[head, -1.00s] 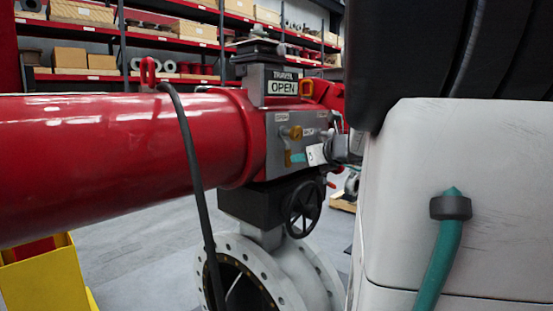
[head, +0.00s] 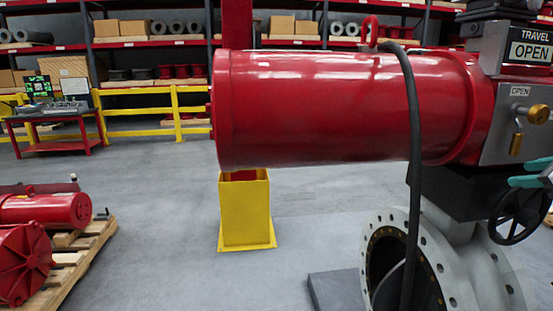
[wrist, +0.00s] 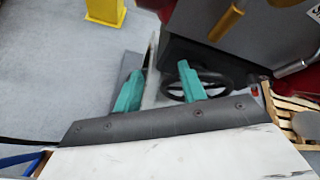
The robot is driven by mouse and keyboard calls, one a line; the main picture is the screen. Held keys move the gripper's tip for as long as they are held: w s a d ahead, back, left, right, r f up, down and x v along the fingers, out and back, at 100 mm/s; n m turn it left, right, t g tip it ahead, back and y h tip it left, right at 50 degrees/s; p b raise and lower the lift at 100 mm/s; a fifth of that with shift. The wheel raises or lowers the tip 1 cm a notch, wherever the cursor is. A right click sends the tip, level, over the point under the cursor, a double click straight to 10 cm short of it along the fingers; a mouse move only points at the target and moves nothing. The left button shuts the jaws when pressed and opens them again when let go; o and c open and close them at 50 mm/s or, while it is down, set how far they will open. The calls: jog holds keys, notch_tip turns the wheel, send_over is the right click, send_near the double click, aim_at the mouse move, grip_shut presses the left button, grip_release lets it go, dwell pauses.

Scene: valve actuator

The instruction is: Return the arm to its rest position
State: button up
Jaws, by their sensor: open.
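My gripper (wrist: 160,72) shows in the wrist view as two teal fingers set apart, with nothing between them. Its teal fingers also show at the right edge of the head view (head: 527,174), in front of the valve actuator near the black handwheel (head: 519,216). The rest of my arm is outside the head view. The red actuator cylinder (head: 340,110) lies level across the head view. Its grey control box (head: 520,112) carries an OPEN indicator (head: 530,51), a brass knob (head: 538,114) and a hanging brass padlock (head: 516,144). In the wrist view the handwheel (wrist: 205,77) lies beyond the fingers.
A flanged valve body (head: 385,240) stands below the actuator, with a black cable (head: 414,150) hanging in front. A yellow stand (head: 245,210) is under the cylinder. A pallet (head: 75,262) with red parts is at left. Grey floor between is clear.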

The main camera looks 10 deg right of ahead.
jog(key=s+a+f+n+g+y, duration=0.2)
jog(key=a+f+n+g, duration=0.15)
jog(key=a+n, duration=0.5)
jog(key=s+a+f+n+g+y, duration=0.2)
jog(key=a+f+n+g, duration=0.15)
jog(key=a+n, duration=0.45)
jog(key=s+a+f+n+g+h, duration=0.3)
jog(key=s+a+f+n, duration=0.1)
jog(key=s+a+n, duration=0.6)
jog(key=shift+s+a+n+g, duration=0.15)
jog(key=shift+a+n+g, duration=0.25)
jog(key=shift+a+n, duration=1.55)
